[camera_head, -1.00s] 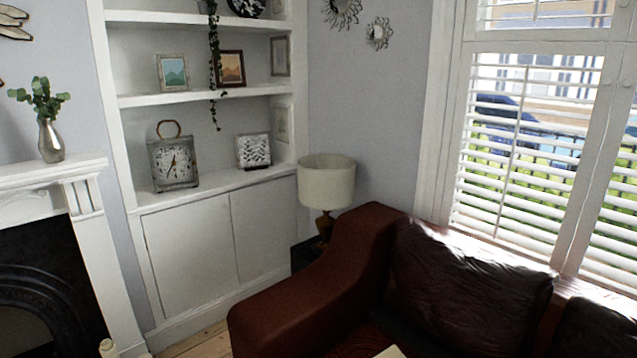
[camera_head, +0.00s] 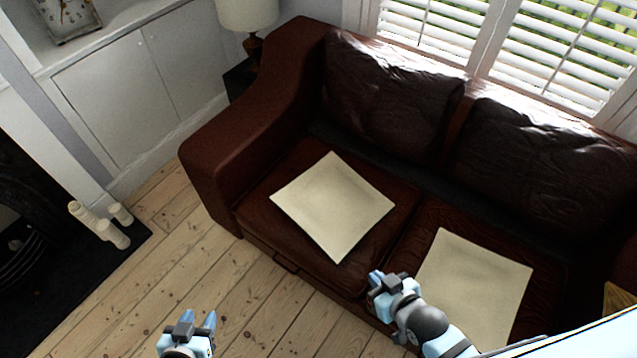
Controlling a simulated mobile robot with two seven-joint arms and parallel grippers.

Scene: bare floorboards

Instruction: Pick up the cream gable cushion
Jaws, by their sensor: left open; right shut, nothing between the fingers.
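Two flat cream square cushions lie on the brown leather sofa (camera_head: 225,150). One cream cushion (camera_head: 333,203) is on the left seat, turned like a diamond. The other cream cushion (camera_head: 475,285) is on the right seat, its lower part partly hidden by my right arm. I cannot tell which one is the gable cushion. My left gripper (camera_head: 198,320) is open and empty, low in the picture over the floorboards, apart from both cushions. My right gripper (camera_head: 376,279) is shut and empty, in front of the sofa edge between the two cushions.
Dark leather back cushions (camera_head: 390,95) line the sofa back. Candles (camera_head: 110,230) stand on the black hearth at left. A lamp (camera_head: 248,15) stands behind the sofa arm. A yellowish item (camera_head: 618,300) shows at the right edge. The floorboards (camera_head: 180,250) before the sofa are clear.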

